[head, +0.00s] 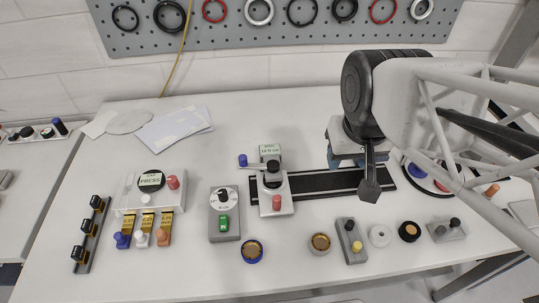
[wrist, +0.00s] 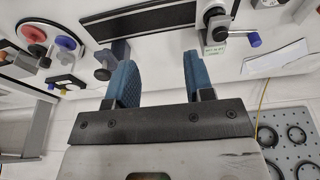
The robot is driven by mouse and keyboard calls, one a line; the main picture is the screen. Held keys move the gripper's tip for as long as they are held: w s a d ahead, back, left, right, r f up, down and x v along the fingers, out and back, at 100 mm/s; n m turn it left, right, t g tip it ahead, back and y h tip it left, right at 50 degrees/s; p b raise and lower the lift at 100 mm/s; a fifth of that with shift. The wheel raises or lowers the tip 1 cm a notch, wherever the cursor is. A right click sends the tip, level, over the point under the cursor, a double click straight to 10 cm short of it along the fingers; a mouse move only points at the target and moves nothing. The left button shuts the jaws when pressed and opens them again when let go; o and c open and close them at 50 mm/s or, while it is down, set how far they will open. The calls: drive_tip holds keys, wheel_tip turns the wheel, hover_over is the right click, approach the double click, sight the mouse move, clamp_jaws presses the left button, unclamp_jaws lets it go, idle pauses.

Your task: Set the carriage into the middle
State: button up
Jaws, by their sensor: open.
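A black rail (head: 325,184) lies left to right across the table; it also shows in the wrist view (wrist: 150,20). A pale unit (head: 283,204) straddles its left end and looks like the carriage. It bears a dark knob, a red knob, a blue-ended lever and a green label; its label and lever show in the wrist view (wrist: 214,50). My gripper (head: 338,163) is open and empty above the right half of the rail, right of this unit. Its two blue fingers show apart in the wrist view (wrist: 157,70). My arm hides part of the rail's right end.
A grey block (wrist: 105,62) stands by the rail in the wrist view. A grey box with a green switch (head: 224,225) and a press panel (head: 128,198) stand at left. Several small knobs and blocks line the front. The pegboard (head: 280,22) is behind.

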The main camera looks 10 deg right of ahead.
drive_tip(key=n+g, duration=0.3)
hover_over(277, 198)
wheel_tip(277, 198, down, 13)
drive_tip(key=shift+r, duration=0.2)
drive_tip(key=shift+w+f, duration=0.1)
drive_tip(key=shift+f, duration=0.05)
drive_tip(key=shift+f, duration=3.75)
clamp_jaws()
